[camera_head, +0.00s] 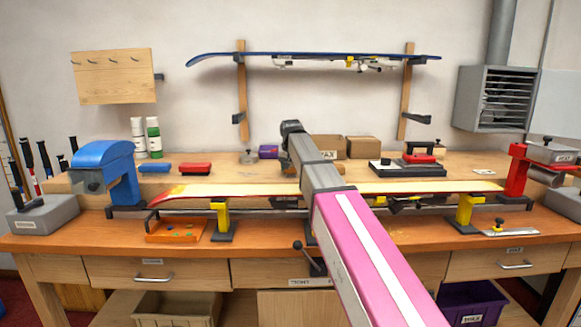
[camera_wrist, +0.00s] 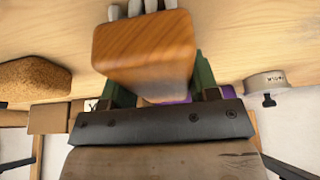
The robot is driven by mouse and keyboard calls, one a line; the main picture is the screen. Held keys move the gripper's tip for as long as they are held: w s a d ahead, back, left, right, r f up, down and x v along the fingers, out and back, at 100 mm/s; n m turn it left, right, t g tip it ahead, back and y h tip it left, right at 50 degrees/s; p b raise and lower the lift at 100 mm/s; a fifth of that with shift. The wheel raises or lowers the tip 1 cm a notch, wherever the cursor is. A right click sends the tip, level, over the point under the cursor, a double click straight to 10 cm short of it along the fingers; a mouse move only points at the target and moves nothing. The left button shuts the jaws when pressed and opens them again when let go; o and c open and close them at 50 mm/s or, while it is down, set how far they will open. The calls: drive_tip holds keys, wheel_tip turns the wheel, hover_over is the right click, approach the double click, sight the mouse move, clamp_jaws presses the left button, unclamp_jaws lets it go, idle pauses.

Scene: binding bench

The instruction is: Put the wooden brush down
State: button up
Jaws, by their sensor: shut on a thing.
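The wooden brush (camera_wrist: 145,48) fills the upper middle of the wrist view, with a smooth orange-brown block and pale bristle tufts at its far end. My gripper (camera_wrist: 161,82) is shut on it, with a green finger on each side. The bristles point toward the pale wooden surface of the raised back shelf (camera_wrist: 240,40). I cannot tell whether they touch it.
A purple box (camera_head: 268,152) and cardboard boxes (camera_head: 362,147) stand behind. A ski (camera_head: 400,187) lies across supports in front. A red iron (camera_head: 419,152) sits right.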

drive_tip(key=o, duration=0.8)
drive_tip(key=shift+o, duration=0.2)
drive_tip(key=v, duration=1.2)
drive_tip(key=shift+r, duration=0.1)
